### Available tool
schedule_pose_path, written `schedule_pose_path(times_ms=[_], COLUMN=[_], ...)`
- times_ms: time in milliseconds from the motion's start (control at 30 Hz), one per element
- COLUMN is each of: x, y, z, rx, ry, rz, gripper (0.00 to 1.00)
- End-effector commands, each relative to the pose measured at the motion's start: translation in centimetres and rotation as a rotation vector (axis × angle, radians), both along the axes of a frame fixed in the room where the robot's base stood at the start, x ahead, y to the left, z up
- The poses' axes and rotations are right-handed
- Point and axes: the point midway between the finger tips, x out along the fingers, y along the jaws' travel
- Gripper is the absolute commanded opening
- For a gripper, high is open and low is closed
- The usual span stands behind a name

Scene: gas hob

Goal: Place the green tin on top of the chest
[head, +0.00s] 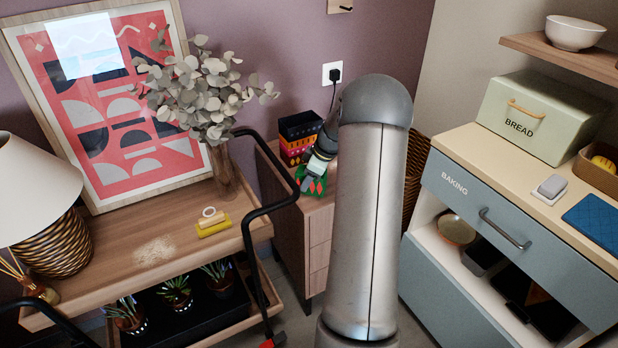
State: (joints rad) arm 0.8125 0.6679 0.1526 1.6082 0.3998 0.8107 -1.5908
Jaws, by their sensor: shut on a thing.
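The green tin (313,184), with a red diamond pattern, shows just below my gripper (314,167) in the head view. My gripper is shut on the tin from above; its fingertips are small and partly hidden. The wooden chest (320,225) with drawers stands against the wall behind the trolley. The tin shows over the chest's top, near its front edge. I cannot tell whether it touches the top or hangs a little above it. My arm hides the right part of the chest.
Stacked patterned boxes (299,138) stand on the chest behind the tin. A trolley (150,243) with a dark rail (262,210), a vase of leaves (222,165) and a yellow brush (213,226) is at left. A wicker basket (415,170) stands behind my arm, beside the baking cabinet (500,212).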

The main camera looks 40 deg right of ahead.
Motion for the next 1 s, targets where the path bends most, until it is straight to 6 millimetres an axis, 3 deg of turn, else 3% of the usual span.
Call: schedule_pose_path(times_ms=[167,200,267,667,1000], x=[0.0,0.0,0.0,-0.1,-2.2], y=[0.0,0.0,0.0,-0.1,-1.7], z=[-0.4,-0.3,-0.3,0.5,6.8], rx=[0.0,0.0,0.0,-0.001,-0.003], ry=[0.0,0.0,0.0,-0.001,-0.002], rz=[0.0,0.0,0.0,0.0,-0.002], gripper=[0.2,0.51,0.67,0.67,0.67])
